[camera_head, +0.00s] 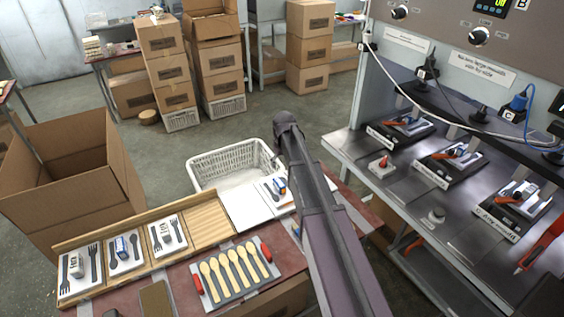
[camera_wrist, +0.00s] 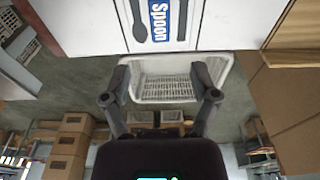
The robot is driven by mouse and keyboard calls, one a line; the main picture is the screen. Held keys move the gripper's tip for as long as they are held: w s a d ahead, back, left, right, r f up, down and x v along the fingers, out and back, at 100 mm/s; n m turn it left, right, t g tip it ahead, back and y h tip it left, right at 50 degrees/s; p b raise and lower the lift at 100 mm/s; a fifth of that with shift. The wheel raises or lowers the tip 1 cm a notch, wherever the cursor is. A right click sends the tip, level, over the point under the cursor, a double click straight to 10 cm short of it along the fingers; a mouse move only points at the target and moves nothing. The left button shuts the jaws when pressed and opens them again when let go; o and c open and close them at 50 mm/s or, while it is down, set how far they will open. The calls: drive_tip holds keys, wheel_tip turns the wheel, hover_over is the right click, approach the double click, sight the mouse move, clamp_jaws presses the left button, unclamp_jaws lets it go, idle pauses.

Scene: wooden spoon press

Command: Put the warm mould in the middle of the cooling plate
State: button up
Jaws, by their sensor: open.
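The mould is toward the plate's right side; my arm hides part of that side. In the wrist view the mould (camera_wrist: 172,22) reads "Spoon" and the white plate (camera_wrist: 235,22) shows on both sides of it. My gripper (camera_wrist: 160,75) is open and empty, its fingertips just short of the mould in that picture. In the head view my gripper is mostly hidden by my arm.
A wooden tray (camera_head: 207,224) left of the plate holds several similar moulds and has a bare slatted slot. A rack of wooden spoons (camera_head: 233,273) lies in front. A white basket (camera_head: 215,165) stands behind. The press bench (camera_head: 372,165) is right, an open carton (camera_head: 60,150) left.

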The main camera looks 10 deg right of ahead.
idle(0.5)
drive_tip(key=s+m+g, duration=0.1)
drive_tip(key=s+m, duration=0.2)
drive_tip(key=s, duration=2.4)
drive_tip(key=shift+s+m, duration=0.3)
drive_tip(key=shift+s, duration=0.1)
